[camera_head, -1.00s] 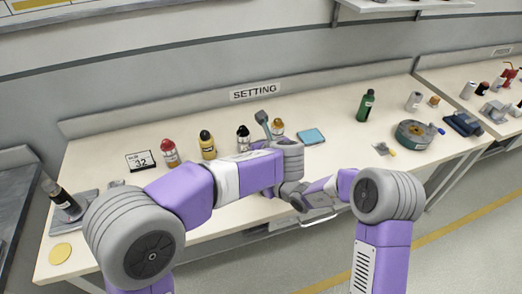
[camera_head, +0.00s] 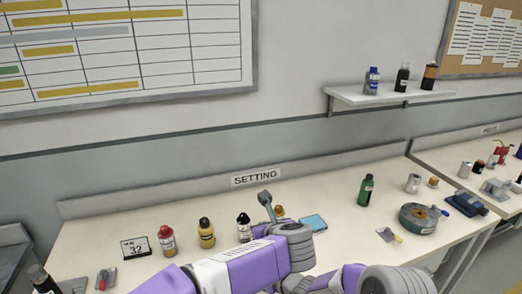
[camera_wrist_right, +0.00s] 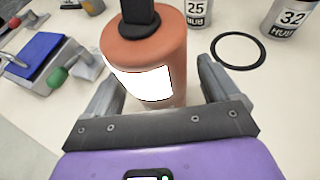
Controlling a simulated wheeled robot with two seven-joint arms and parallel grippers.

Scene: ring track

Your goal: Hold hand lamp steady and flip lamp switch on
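In the head view I cannot clearly make out a hand lamp or its switch. A grey paddle-shaped thing (camera_head: 266,203) sticks up behind my left arm's end; what it belongs to is hidden. My left gripper is hidden behind my own arm links. My right gripper (camera_wrist_right: 165,100) shows in the right wrist view, its fingers apart. An orange-brown cylinder (camera_wrist_right: 145,57) with a black neck and blank white label stands between and beyond them. I see a gap at the right finger; contact at the left finger is unclear.
Bottles with a red cap (camera_head: 167,241), yellow body (camera_head: 206,233) and white body (camera_head: 243,229) stand left of my arms. A green bottle (camera_head: 366,190) and round grey device (camera_head: 418,218) stand right. In the wrist view, a black ring (camera_wrist_right: 238,50) lies beside labelled cans (camera_wrist_right: 288,18).

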